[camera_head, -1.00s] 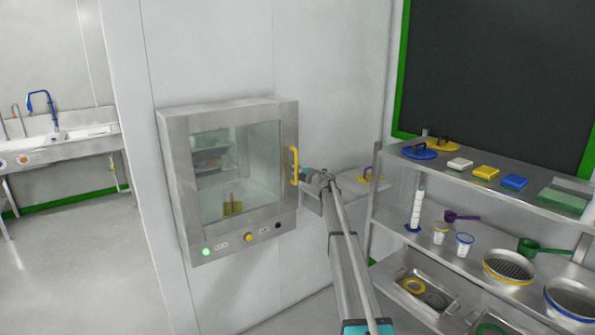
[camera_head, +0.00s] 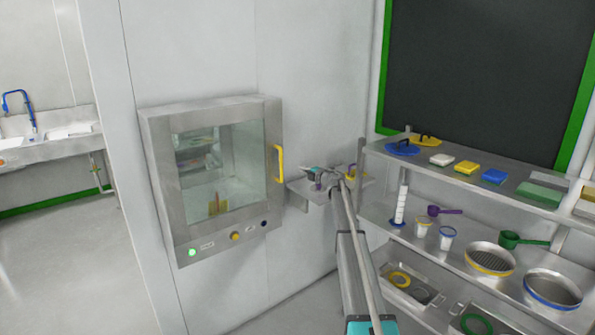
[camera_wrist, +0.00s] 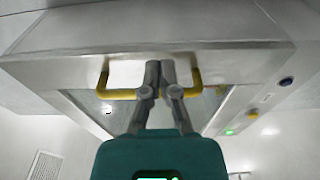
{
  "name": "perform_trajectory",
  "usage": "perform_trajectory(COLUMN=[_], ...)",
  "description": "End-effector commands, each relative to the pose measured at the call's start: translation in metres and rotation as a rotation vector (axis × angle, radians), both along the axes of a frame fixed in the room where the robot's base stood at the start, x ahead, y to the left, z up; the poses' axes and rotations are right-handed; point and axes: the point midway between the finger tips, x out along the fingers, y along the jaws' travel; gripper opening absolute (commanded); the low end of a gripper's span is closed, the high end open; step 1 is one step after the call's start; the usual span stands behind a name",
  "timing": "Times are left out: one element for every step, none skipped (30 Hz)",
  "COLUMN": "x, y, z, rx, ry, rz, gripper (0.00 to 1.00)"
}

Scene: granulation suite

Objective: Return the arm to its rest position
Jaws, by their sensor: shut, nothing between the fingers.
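My arm (camera_head: 355,265) reaches forward and up from the bottom of the head view. My gripper (camera_head: 312,170) is at its far end, in front of the wall to the right of the pass-through cabinet (camera_head: 160,170). In the wrist view my gripper (camera_wrist: 160,68) has its fingers together and holds nothing. The cabinet's yellow door handle (camera_head: 281,163) stands to the left of the gripper in the head view. In the wrist view the handle (camera_wrist: 120,94) shows behind the fingers. The cabinet door looks closed.
A small wall shelf (camera_head: 300,190) lies behind the gripper. A steel rack (camera_head: 465,225) on the right holds lids, coloured blocks, cups, scoops and sieves. A sink (camera_head: 60,147) stands far left. The floor (camera_head: 60,270) at left is clear.

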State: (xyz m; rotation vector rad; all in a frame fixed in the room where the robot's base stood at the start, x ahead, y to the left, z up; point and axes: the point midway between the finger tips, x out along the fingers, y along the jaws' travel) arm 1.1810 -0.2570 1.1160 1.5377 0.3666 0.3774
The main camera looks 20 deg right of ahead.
Motion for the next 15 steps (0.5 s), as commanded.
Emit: perform_trajectory(x=[-0.0002,-0.0001,-0.0001,0.0001,0.0001,0.0001,0.0002,0.0002,0.0002,0.0002,0.0002,0.0001,0.0001,-0.0004,-0.0011], y=[0.0008,0.0013,0.0021,0.0026,0.0030,0.0034,0.0038,0.0039,0.0040,0.0040,0.0040,0.0039,0.0039,0.0042,0.0047], z=[0.0000,0.0000,-0.0001,-0.0001,-0.0001,-0.0001,-0.0001,-0.0001,-0.0001,-0.0001,-0.0001,-0.0001,-0.0001,0.0000,0.0005], rx=[0.000,0.000,0.000,0.000,0.000,0.000,0.000,0.000,0.000,0.000,0.000,0.000,0.000,0.001,0.004], ry=[0.000,0.000,0.000,0.000,0.000,0.000,0.000,0.000,0.000,0.000,0.000,0.000,0.000,0.000,-0.001], rz=[0.001,0.002,0.003,0.003,0.003,0.004,0.004,0.004,0.004,0.004,0.004,0.004,0.004,0.002,-0.001], gripper=[0.00,0.00,0.00,0.00,0.00,0.00,0.00,0.00,0.00,0.00,0.00,0.00,0.00,0.00,0.00])
